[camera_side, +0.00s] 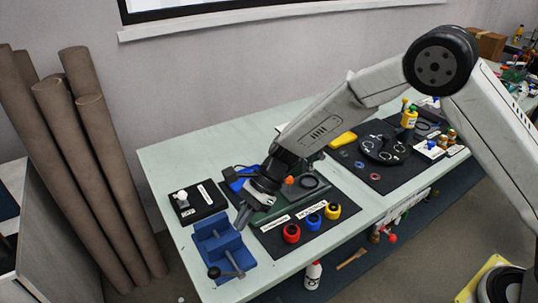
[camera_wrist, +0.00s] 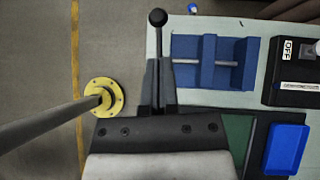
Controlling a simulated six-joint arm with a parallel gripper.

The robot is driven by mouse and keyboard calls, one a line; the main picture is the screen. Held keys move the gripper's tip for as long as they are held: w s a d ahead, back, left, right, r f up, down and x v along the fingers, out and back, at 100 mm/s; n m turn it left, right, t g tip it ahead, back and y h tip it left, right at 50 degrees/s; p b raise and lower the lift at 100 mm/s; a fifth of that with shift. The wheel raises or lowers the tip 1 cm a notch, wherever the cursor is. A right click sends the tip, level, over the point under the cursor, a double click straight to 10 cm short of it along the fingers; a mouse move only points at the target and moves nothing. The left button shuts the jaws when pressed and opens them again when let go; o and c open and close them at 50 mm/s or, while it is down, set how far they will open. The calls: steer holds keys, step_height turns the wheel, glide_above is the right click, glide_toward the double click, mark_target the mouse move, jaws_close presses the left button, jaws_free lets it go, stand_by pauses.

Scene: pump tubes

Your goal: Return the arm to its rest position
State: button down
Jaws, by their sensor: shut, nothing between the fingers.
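My gripper (camera_side: 239,222) hangs over the near-left part of the light green table (camera_side: 164,168), close to the blue vise (camera_side: 216,252). In the wrist view the fingers of my gripper (camera_wrist: 158,70) are together with nothing between them. The vise (camera_wrist: 208,62) lies just right of the fingertips there. The vise handle's black ball knob (camera_wrist: 157,17) shows just beyond the fingertips; I cannot tell the height gap between them. My arm is stretched out and bent down over the table.
A black switch box (camera_side: 198,201) sits left of my gripper. A blue tray (camera_wrist: 287,148) lies near my wrist. Red (camera_side: 291,233), blue (camera_side: 314,220) and yellow (camera_side: 332,211) round parts stand on a dark mat. Brown rolls (camera_side: 107,165) lean at the wall.

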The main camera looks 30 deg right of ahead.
steer(key=shift+w+d+r, duration=0.1)
steer(key=shift+d+r, duration=0.15)
steer(key=shift+r, duration=0.35)
steer(key=shift+w+d+r, duration=0.1)
steer(key=shift+d+r, duration=0.1)
steer(key=shift+r, duration=0.4)
steer(key=shift+s, duration=0.1)
steer(key=s+d+r+n+t+h, duration=0.1)
steer(key=s+d+n+h, duration=0.3)
steer(key=s+d+n, duration=0.4)
steer(key=s+d+r+n+t+h, duration=0.2)
steer(key=s+d+n, duration=0.6)
steer(key=d, duration=0.9)
steer(key=s+t+h, duration=0.1)
steer(key=h, duration=0.1)
steer(key=shift+d+h, duration=0.15)
steer(key=shift+h, duration=0.15)
